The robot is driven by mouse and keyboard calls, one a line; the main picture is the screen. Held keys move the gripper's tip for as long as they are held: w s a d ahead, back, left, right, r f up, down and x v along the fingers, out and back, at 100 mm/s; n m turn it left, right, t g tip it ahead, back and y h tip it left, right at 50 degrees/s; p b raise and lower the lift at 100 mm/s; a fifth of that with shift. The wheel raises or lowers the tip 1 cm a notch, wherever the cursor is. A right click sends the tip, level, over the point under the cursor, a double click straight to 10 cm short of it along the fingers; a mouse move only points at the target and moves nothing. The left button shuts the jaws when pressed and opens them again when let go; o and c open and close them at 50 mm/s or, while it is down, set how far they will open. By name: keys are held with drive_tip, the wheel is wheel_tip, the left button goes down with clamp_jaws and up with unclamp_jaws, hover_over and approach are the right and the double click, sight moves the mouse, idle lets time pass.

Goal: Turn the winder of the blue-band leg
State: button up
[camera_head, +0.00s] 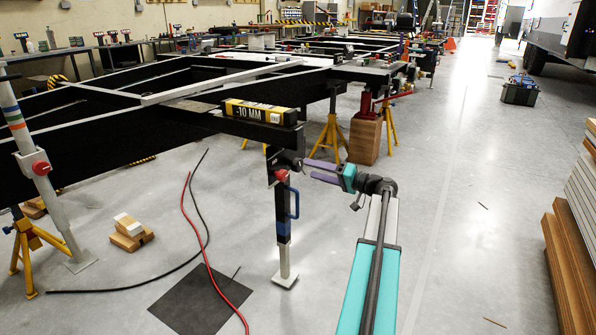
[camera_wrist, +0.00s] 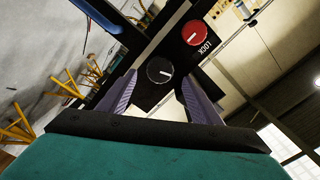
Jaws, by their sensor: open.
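A black leg with a blue band (camera_head: 284,230) stands upright under the chassis corner on a pale foot. It carries a red knob (camera_head: 281,175) and a blue handle (camera_head: 294,202). In the wrist view, a dark round knob with a pale pointer line (camera_wrist: 159,69) sits on the black housing; I take it for the winder. The red knob marked LOCK (camera_wrist: 193,33) is up and right of it. My gripper (camera_head: 306,170) is open at the right of the leg top. Its purple fingers lie either side of the dark knob in the wrist view; contact cannot be told.
A "-10 MM" box (camera_head: 260,111) lies on the chassis beam above the leg. Red (camera_head: 203,245) and black cables cross the floor near a dark mat (camera_head: 201,298). Another banded leg (camera_head: 35,165) stands left. Stacked boards (camera_head: 568,262) stand right; the right aisle is mostly clear.

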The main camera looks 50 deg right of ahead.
sight(300, 166)
drive_tip(key=shift+b+x, duration=0.8)
drive_tip(key=shift+x, duration=2.3)
